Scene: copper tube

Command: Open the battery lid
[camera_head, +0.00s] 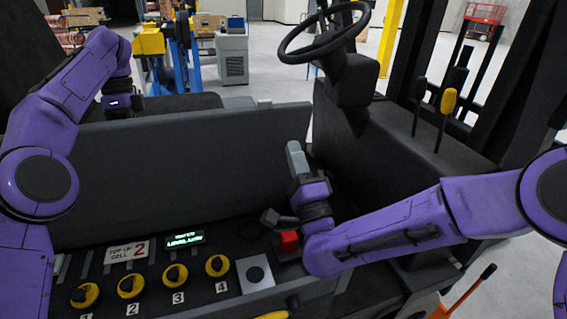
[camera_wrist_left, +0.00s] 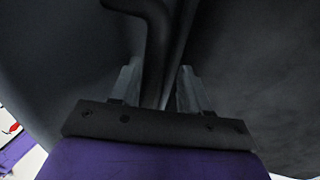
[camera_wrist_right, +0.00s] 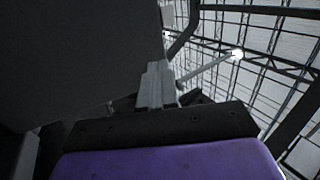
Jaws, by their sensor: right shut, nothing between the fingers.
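The battery lid appears to be the large dark grey panel (camera_head: 190,172) in the middle of the head view; it stands steeply raised behind the control row. My right gripper (camera_head: 294,150) points up at the lid's right end, shut and empty. In the right wrist view its fingers (camera_wrist_right: 156,86) are together beside a dark flat surface (camera_wrist_right: 75,55), probably the lid. Whether they touch it is unclear. My left gripper is beyond the lid's far left end, its fingers hidden in the head view. In the left wrist view the fingers (camera_wrist_left: 157,90) are apart near dark surfaces.
A control row with yellow knobs (camera_head: 174,275), a green display (camera_head: 184,239) and a red button (camera_head: 289,241) lies in front of the lid. A steering wheel (camera_head: 325,32) and levers (camera_head: 447,101) stand at the right. A dark seat-like block (camera_head: 180,104) is behind the lid.

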